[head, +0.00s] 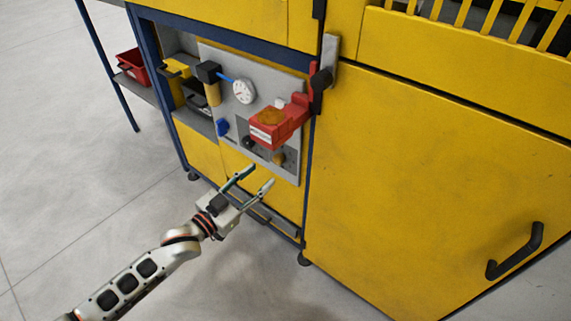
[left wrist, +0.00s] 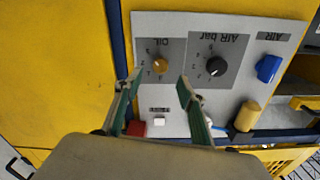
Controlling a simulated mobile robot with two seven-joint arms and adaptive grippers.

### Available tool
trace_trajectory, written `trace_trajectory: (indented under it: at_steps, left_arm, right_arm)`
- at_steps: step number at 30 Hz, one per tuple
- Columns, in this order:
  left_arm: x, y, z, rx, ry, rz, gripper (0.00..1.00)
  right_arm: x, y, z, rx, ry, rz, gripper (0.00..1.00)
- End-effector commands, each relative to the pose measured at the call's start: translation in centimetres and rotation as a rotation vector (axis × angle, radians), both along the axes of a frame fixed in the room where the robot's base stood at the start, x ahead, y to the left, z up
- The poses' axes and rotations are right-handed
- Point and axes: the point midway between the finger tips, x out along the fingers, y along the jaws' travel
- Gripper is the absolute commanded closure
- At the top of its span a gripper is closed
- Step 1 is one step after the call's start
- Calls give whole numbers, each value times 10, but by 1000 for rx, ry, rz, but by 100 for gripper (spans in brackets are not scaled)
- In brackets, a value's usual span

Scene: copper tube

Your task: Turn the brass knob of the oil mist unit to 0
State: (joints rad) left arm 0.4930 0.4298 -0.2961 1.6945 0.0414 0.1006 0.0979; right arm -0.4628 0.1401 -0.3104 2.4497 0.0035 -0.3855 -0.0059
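The brass knob (head: 278,159) sits low on the right of the grey panel (head: 230,60), partly in the shade of a red unit in the head view. In the left wrist view the brass knob (left wrist: 160,66) is on a grey scale plate marked OIL, which appears upside down. The exact setting is too small to read. My left gripper (head: 261,175) is open and empty, with its fingers pointing at the panel. In the left wrist view its fingertips (left wrist: 159,79) stand either side of the knob, apparently short of it. My right gripper is not in view.
A black AIR bar knob (left wrist: 216,66) and a blue knob (left wrist: 268,68) are on the same panel. A red box (head: 268,130) juts out above the brass knob. A gauge (head: 244,91) is higher up. A yellow door (head: 430,190) stands right; open floor lies left.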

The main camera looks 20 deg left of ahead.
Motion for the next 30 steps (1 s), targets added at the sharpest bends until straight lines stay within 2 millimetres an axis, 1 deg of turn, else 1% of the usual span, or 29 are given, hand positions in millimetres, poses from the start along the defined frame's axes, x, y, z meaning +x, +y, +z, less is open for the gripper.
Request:
trace_trajectory:
  at_steps: [5,12,16,21,30]
  left_arm:
    - [16,-5,-1,0,-1,0,60]
    - [47,-17,-3,-1,1,0,60]
    - [61,-22,-2,1,2,0,60]
    - [71,-26,0,1,0,0,60]
    - [73,-26,1,1,-1,0,60]
  right_arm:
    - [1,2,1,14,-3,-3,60]
    - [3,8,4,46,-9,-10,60]
    - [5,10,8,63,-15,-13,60]
    - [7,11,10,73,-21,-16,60]
    - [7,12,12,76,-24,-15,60]
